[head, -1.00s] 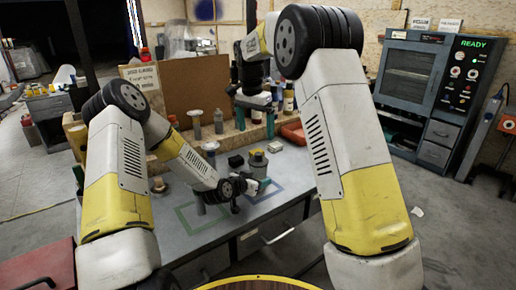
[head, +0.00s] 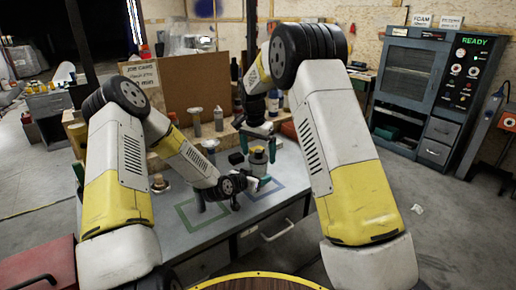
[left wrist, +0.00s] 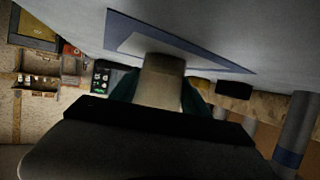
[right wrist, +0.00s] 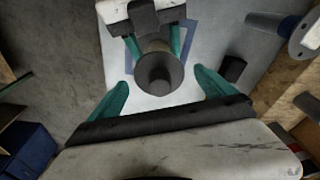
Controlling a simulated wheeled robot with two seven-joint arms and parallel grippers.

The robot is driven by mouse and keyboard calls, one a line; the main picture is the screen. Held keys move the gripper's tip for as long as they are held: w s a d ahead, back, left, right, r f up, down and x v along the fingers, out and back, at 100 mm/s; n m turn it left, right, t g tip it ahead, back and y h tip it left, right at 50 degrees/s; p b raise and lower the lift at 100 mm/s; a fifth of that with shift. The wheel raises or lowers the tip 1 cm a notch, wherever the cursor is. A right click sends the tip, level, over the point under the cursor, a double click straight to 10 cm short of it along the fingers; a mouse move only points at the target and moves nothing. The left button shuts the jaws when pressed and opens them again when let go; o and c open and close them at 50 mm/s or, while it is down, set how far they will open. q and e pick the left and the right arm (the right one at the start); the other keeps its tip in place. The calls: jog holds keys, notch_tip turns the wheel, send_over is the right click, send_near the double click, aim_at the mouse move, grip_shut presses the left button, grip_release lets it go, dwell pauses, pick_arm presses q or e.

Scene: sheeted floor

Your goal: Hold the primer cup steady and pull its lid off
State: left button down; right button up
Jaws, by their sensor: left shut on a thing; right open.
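The primer cup (head: 258,169) stands upright on the grey bench inside a blue outline. My left gripper (head: 259,183) is shut on its body from the side; in the left wrist view the cup (left wrist: 161,84) sits between the teal fingers. The round grey lid (right wrist: 159,74) with a darker middle knob covers the cup's top in the right wrist view. My right gripper (right wrist: 160,90) is open directly above, its teal fingers spread wide on either side of the lid and apart from it. The cup's lower part is partly hidden by the left gripper.
A small black block (head: 236,158) stands close to the cup. A grey post-like item (head: 210,147) stands further left, and bottles and a brown board (head: 190,95) line the bench's back. A green outline (head: 203,213) marks bare bench at left.

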aim_at(260, 150)
jog(key=c, duration=1.6)
jog(key=shift+r, duration=0.15)
jog(key=shift+r, duration=1)
jog(key=shift+r, duration=2)
pick_arm(q)
jog(key=shift+c, duration=2.2)
grip_release()
